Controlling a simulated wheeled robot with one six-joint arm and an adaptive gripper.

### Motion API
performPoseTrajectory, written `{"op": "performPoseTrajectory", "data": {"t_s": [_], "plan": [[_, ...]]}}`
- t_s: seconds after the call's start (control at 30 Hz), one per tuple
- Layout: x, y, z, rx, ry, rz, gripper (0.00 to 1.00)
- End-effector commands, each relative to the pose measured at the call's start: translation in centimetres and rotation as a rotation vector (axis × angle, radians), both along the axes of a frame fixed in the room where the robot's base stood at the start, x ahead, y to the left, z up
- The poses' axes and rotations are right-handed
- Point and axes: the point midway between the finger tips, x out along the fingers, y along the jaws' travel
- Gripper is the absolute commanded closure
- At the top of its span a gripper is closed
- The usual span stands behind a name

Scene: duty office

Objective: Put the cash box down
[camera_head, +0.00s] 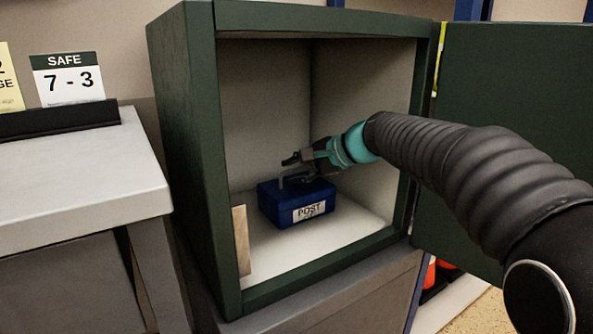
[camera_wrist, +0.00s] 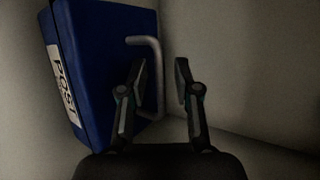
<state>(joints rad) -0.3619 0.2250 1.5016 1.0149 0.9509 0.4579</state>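The blue cash box (camera_head: 296,203) with a white "POST" label sits on the pale floor of the open green safe (camera_head: 188,150). In the wrist view the box (camera_wrist: 100,60) fills the left side. Its grey handle (camera_wrist: 157,75) sticks out toward the fingers. My gripper (camera_head: 291,170) is inside the safe just above the box. In the wrist view my gripper (camera_wrist: 160,68) has its fingers apart. The handle's bar appears between them, with a clear gap to the right finger. Contact with the left finger cannot be told.
The safe door (camera_head: 520,130) stands open at the right, behind my arm. A grey cabinet (camera_head: 80,195) stands left of the safe, below a "SAFE 7 - 3" sign (camera_head: 68,78). A small tan panel (camera_head: 241,240) is at the safe's front left. Bare safe floor surrounds the box.

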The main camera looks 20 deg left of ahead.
Motion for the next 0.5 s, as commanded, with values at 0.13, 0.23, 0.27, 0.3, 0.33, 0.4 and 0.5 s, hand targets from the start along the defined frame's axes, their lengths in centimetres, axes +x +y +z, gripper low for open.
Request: {"op": "performPoseTrajectory", "data": {"t_s": [0.13,0.23,0.27,0.3,0.33,0.4,0.5], "plan": [[-0.2,-1.1,0.9,0.001,-0.002,-0.003,0.67],[-0.6,-2.4,1.8,0.001,-0.002,-0.003,0.67],[-0.7,-2.9,2.0,0.001,-0.002,-0.003,0.67],[-0.8,-3.4,2.3,0.001,-0.002,-0.004,0.67],[-1.0,-3.8,2.6,0.001,-0.002,-0.003,0.67],[-1.2,-4.6,3.0,0.000,-0.001,-0.003,0.67],[-1.5,-5.5,3.6,0.000,0.000,-0.002,0.67]]}}
